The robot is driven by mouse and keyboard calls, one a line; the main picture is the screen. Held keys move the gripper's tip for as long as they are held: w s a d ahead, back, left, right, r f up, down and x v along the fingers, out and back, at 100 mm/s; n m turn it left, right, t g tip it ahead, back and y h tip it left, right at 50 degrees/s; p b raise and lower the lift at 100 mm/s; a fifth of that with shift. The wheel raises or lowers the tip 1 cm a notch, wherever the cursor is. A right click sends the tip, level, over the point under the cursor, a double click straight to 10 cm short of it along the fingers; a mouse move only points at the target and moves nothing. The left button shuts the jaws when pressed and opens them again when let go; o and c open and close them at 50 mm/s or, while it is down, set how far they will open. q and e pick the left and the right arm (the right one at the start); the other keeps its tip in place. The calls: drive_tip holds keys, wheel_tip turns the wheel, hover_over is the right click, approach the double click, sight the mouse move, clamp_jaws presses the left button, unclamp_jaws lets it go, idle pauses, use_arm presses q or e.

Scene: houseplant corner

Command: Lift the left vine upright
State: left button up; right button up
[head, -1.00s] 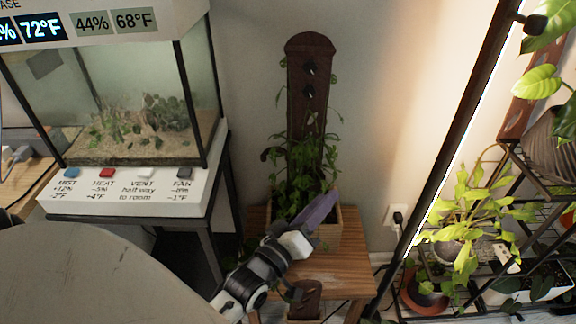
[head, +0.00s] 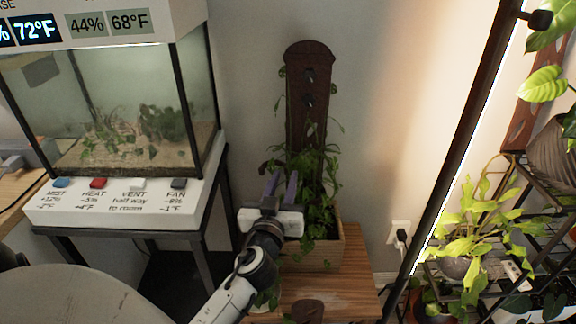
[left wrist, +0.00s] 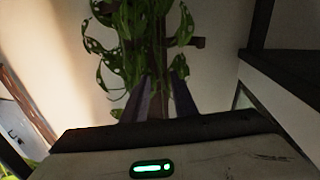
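A wooden planter (head: 325,254) stands on a small stool, with a dark brown trellis board (head: 308,75) rising from it against the wall. Leafy green vines (head: 318,165) cluster around the board's lower part; thin strands hang at its sides. I cannot separate the left vine from the others. My left gripper (head: 282,178) is at the planter's left front, its two fingers pointing up and apart. In the left wrist view, perforated leaves (left wrist: 103,50) hang ahead, mostly beyond the left finger, and the board stands behind the finger gap. I see nothing gripped. My right gripper is out of view.
A glass terrarium (head: 110,110) on a white control base stands left. The wooden stool (head: 345,285) has bare room at right. A dark slanted pole (head: 460,160) and a plant rack with a leafy plant (head: 470,230) stand right. A round pale surface (head: 85,295) fills the lower left.

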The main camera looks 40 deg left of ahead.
sight(289, 166)
use_arm(q)
drive_tip(key=x, duration=0.5)
drive_tip(key=shift+w+a, duration=0.1)
clamp_jaws()
drive_tip(key=shift+f, duration=0.1)
idle(1.2)
